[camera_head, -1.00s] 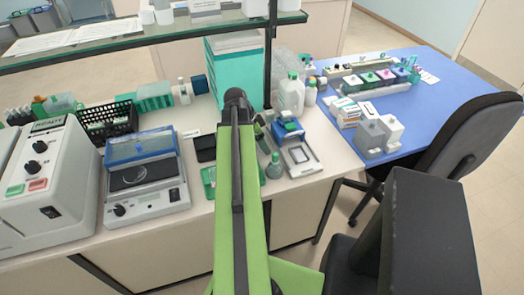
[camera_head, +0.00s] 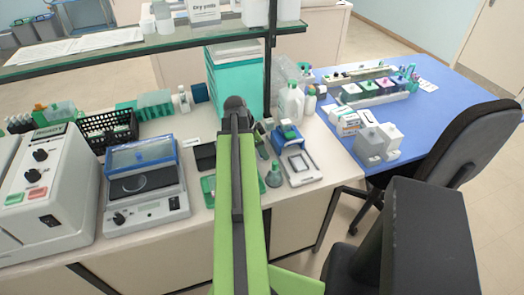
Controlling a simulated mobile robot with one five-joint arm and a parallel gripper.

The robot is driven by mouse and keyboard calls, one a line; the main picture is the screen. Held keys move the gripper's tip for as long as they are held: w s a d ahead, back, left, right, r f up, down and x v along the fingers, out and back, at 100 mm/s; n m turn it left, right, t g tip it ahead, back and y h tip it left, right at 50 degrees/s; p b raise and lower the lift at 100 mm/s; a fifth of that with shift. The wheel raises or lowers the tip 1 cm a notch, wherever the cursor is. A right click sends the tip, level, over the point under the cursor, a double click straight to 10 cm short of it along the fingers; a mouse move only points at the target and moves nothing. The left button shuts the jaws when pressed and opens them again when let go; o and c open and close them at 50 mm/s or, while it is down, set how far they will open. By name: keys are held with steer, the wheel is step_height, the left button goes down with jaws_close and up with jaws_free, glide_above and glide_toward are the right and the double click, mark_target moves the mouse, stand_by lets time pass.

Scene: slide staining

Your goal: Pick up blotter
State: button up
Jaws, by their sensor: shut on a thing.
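My green arm (camera_head: 237,200) reaches forward over the bench, and its dark joint (camera_head: 235,108) is at the far end. The arm hides my gripper, so its jaws and anything between them do not show. No thing can be surely told as the blotter. A small blue item with a grey top (camera_head: 287,135) is just right of the arm, behind a white framed plate (camera_head: 302,166); it may be the blotter, but it is too small to tell.
A grey-green flask (camera_head: 274,175) and white bottles (camera_head: 291,103) stand close to the arm's right. A balance (camera_head: 146,208) and a black basket (camera_head: 109,128) are at left. A glass shelf (camera_head: 130,47) crosses above the bench. A chair (camera_head: 457,150) stands at right.

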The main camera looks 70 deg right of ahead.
step_height(320, 180, up, 10)
steer(key=p, duration=0.9)
steer(key=shift+p, duration=0.3)
steer(key=shift+f, duration=0.1)
